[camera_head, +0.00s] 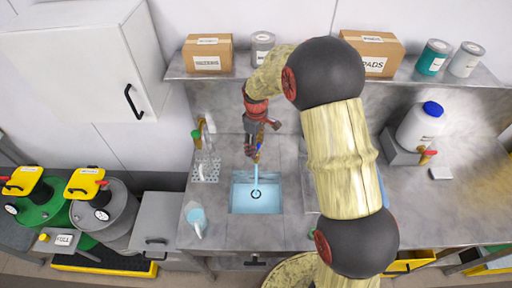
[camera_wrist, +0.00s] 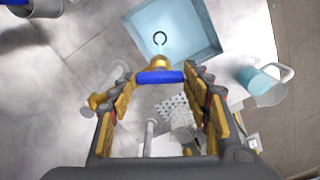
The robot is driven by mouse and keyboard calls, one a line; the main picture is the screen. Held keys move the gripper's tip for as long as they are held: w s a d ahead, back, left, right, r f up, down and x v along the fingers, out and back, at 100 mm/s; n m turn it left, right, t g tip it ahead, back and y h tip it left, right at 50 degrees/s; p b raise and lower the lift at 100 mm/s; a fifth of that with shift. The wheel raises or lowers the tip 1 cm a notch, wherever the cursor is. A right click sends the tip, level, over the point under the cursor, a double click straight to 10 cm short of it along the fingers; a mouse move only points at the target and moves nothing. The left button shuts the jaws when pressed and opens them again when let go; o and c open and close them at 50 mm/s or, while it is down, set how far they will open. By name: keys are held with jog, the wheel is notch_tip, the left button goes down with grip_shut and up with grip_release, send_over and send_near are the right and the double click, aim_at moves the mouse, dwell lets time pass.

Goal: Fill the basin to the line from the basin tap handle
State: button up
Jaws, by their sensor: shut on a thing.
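The basin (camera_head: 235,183) is a square sink set in the steel counter, with pale blue water in it. A dark ring lies in the middle of the basin. The basin also shows at the top of the wrist view (camera_wrist: 208,28). The basin tap (camera_wrist: 159,62) is brass with a blue basin tap handle (camera_wrist: 160,77). A thin pale stream runs from the spout into the basin. My gripper (camera_wrist: 161,84) is shut on the blue handle, which spans between its fingertips. In the head view my gripper (camera_head: 257,142) hides most of the tap. I cannot make out the fill line.
A jug (camera_head: 196,218) of pale blue liquid stands left of the basin. A perforated rack (camera_head: 206,168) and a second tap (camera_head: 198,137) are behind it. A shelf (camera_head: 297,75) with boxes and cans runs above. A white container (camera_head: 420,127) with a blue cap stands at right.

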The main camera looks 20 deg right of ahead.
jog(key=shift+n, duration=0.8)
jog(key=o, duration=1.1)
jog(key=shift+c, duration=0.2)
jog(key=shift+o, duration=0.5)
notch_tip(320, 180, up, 12)
